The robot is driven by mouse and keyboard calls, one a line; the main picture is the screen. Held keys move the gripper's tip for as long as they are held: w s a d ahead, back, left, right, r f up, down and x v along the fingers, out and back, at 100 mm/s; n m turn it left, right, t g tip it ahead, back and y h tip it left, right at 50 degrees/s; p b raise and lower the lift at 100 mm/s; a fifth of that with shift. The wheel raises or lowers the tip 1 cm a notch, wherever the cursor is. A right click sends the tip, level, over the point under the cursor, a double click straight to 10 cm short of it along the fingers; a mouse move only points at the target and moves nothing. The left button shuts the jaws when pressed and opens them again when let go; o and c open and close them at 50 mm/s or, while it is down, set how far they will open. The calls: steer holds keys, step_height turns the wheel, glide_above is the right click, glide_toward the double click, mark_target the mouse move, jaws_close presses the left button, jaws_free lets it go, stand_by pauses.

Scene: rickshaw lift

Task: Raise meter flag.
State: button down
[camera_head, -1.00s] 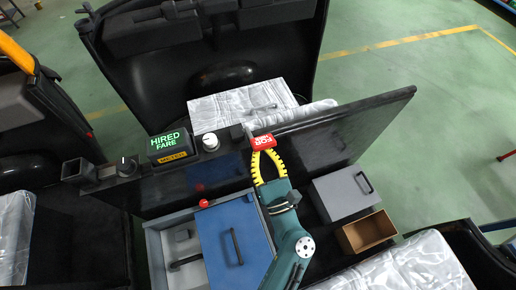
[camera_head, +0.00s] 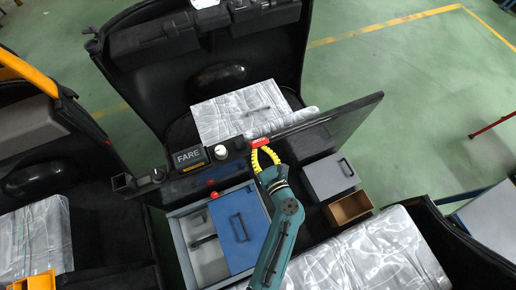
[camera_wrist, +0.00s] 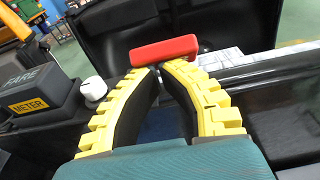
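The red meter flag (camera_head: 260,143) is at the top edge of the black partition, right of the meter (camera_head: 190,158). In the wrist view the flag (camera_wrist: 165,50) is a red bar, nearly level, right at my fingertips. The meter, also in the wrist view (camera_wrist: 30,92), reads FARE and its face is unlit grey. My gripper (camera_head: 258,148) has yellow ribbed fingers that bow outward and come together at the tips (camera_wrist: 162,66). The tips are just below the flag and look in contact with it; I cannot tell if they pinch it.
A white knob (camera_head: 221,153) stands between meter and flag. The partition (camera_head: 340,125) runs beside my gripper. Below it are a blue lid with a handle (camera_head: 250,205), a grey box (camera_head: 325,172) and an open brown box (camera_head: 350,207). A silvery seat (camera_head: 240,110) lies behind.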

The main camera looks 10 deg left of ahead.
mark_target(255, 141)
steer(key=r+p, duration=0.1)
steer(key=w+r+p, duration=0.1)
steer(key=p, duration=0.1)
steer(key=shift+a+r+g, duration=0.1)
steer(key=shift+a+g, duration=0.2)
steer(key=shift+a, duration=0.05)
steer(key=shift+w+a+r+p, duration=0.35)
steer(key=shift+w+a, duration=0.1)
steer(key=shift+w, duration=0.15)
steer(key=shift+w+a+r+p, duration=0.3)
steer(key=shift+w+a, duration=0.15)
steer(key=shift+w, duration=0.2)
steer(key=s+d+r+p, duration=0.2)
steer(key=s+d+r, duration=0.4)
steer(key=s, duration=0.3)
steer(key=shift+s+d+r+p, duration=0.15)
steer(key=shift+d+p, duration=0.15)
steer(key=shift+d, duration=0.15)
